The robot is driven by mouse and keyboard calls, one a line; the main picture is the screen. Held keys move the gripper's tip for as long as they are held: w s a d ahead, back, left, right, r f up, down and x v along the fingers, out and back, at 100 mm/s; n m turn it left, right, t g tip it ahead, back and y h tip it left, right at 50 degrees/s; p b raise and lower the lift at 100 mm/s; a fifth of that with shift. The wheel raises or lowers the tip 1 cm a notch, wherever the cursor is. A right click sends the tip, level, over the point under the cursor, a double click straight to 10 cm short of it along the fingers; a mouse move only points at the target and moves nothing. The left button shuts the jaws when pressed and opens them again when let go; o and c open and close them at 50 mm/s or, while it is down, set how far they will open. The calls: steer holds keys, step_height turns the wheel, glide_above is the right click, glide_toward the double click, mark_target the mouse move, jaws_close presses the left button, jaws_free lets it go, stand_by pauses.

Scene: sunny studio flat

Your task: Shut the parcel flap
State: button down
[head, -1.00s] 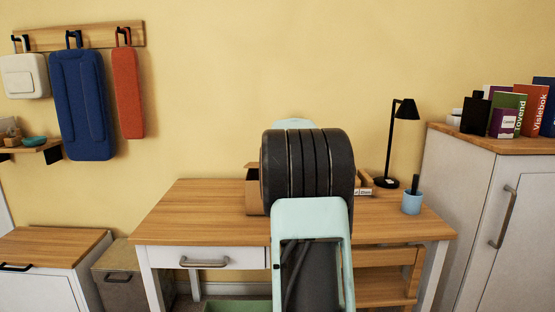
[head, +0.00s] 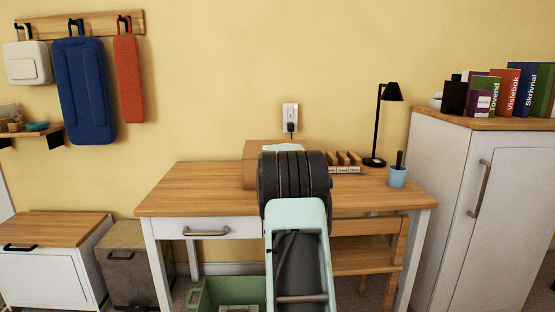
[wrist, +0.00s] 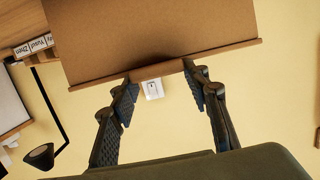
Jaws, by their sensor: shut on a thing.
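The brown cardboard parcel (head: 252,165) stands on the desk, partly hidden behind my arm in the head view. In the wrist view, a broad brown panel of the parcel (wrist: 150,40) fills the top, with a thin lip along its edge. A short brown tab of the flap (wrist: 158,70) sits at that edge, between my fingertips. My gripper (wrist: 158,72) is shut on this tab, with one dark finger at each end. In the head view, my arm hides the gripper. The panel looks close to level, but I cannot tell whether the flap is fully down.
The desk (head: 190,190) has clear room left of the parcel. To the right are a card holder (head: 345,165), a black lamp (head: 380,125) and a blue cup (head: 397,177). A wall socket (head: 290,115) is behind. A chair (head: 365,250) and green crate (head: 200,295) are below.

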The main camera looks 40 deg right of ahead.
steer(key=shift+f, duration=1.3)
steer(key=c, duration=1.4)
jaws_free()
steer(key=shift+w+f, duration=0.1)
steer(key=shift+f, duration=0.05)
steer(key=o, duration=0.3)
steer(key=shift+w+d, duration=0.1)
steer(key=shift+r, duration=0.3)
steer(key=v, duration=1.2)
steer(key=shift+f, duration=0.15)
